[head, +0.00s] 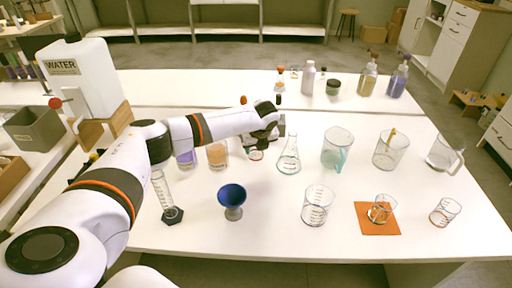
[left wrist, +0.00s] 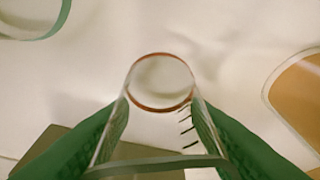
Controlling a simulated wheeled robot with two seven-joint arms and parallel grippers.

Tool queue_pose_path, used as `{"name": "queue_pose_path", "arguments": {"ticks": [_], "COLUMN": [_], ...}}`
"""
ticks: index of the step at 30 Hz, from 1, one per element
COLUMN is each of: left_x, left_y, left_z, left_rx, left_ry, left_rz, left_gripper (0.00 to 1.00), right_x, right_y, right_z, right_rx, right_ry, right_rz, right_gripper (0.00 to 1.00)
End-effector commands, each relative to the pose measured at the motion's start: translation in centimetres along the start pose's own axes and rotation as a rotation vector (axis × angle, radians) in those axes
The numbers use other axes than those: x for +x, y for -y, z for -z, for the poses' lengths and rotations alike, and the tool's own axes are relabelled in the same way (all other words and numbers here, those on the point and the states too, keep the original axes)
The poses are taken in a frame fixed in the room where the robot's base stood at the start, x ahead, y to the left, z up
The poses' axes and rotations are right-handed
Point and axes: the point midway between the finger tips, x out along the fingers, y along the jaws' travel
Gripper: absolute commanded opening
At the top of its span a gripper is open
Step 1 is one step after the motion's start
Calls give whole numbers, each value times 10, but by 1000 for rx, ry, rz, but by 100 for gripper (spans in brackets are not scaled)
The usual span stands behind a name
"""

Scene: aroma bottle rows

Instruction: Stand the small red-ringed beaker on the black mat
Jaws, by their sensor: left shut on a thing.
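My left gripper (head: 262,146) is over the middle of the white table. It is shut on a small clear beaker, whose red-ringed end (head: 256,155) shows just below it. In the left wrist view the beaker, with its red ring (left wrist: 162,109) and dark graduation marks, is between the green fingers (left wrist: 160,135). I cannot tell whether its base touches the table. A dark grey flat patch (left wrist: 55,140) lies behind the fingers there; I cannot tell whether it is the black mat. No black mat shows clearly in the head view. My right gripper is out of view.
A conical flask (head: 289,162) and a pitcher (head: 337,150) stand right of the gripper. Glasses with orange (head: 217,156) and purple (head: 186,160) contents stand left. A blue cup (head: 232,198) is nearer. An orange mat (head: 367,226) at front right bears another beaker (head: 381,209).

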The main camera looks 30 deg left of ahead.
Motion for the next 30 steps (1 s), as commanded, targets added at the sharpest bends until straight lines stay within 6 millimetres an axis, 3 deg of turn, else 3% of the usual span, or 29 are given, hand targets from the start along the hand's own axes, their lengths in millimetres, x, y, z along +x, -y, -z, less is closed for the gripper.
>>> {"name": "queue_pose_path", "arguments": {"ticks": [11, 12, 15, 25, 30], "left_x": [3, 3, 3, 0, -23], "left_y": [0, -1, 0, 0, -1], "left_z": [-2, -1, -1, 0, 1], "left_rx": [0, 0, 0, -1, 1], "left_ry": [0, 0, 0, -1, 0], "left_rz": [-1, -1, -1, -1, -4], "left_gripper": [22, 51, 66, 66, 66], "right_x": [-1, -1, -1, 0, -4], "right_y": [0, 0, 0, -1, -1], "right_z": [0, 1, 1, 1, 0], "right_rx": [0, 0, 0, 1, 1], "right_ry": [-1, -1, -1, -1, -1], "right_rz": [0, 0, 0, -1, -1], "right_gripper": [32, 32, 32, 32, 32]}}
